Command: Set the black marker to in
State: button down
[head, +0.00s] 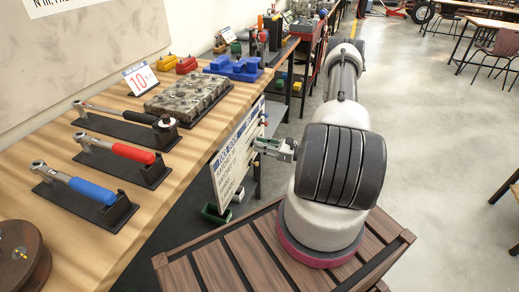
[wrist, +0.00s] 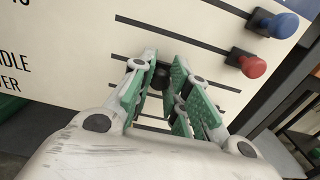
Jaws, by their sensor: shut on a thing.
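The white sign board (head: 232,160) stands upright beside the bench, with dark slots across its face. In the wrist view the board (wrist: 62,38) fills the upper part. A black marker (wrist: 160,77) sits at the slots between the green pads of my gripper (wrist: 168,90), which is shut on it. The marker is partly hidden by the fingers, and I cannot tell exactly where along its slot it is. A blue knob (wrist: 278,24) and a red knob (wrist: 251,66) sit at the right ends of slots above. In the head view my gripper (head: 264,146) is at the board's right edge.
The wooden bench (head: 45,136) at left holds several torque wrenches on black stands, a metal block (head: 188,97) and a blue part (head: 234,68). A slatted wooden surface (head: 215,268) lies in the foreground below my arm. Open floor (head: 440,130) is at right.

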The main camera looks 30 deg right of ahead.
aim_at(260, 130)
jog(key=w+d, duration=0.4)
jog(key=d, duration=0.1)
jog(key=w+d, duration=0.1)
jog(key=d, duration=0.1)
jog(key=shift+w+d, duration=0.25)
jog(key=shift+w, duration=0.15)
jog(key=c, duration=1.3)
grip_release()
jog(key=shift+c, duration=0.2)
jog(key=v, duration=1.2)
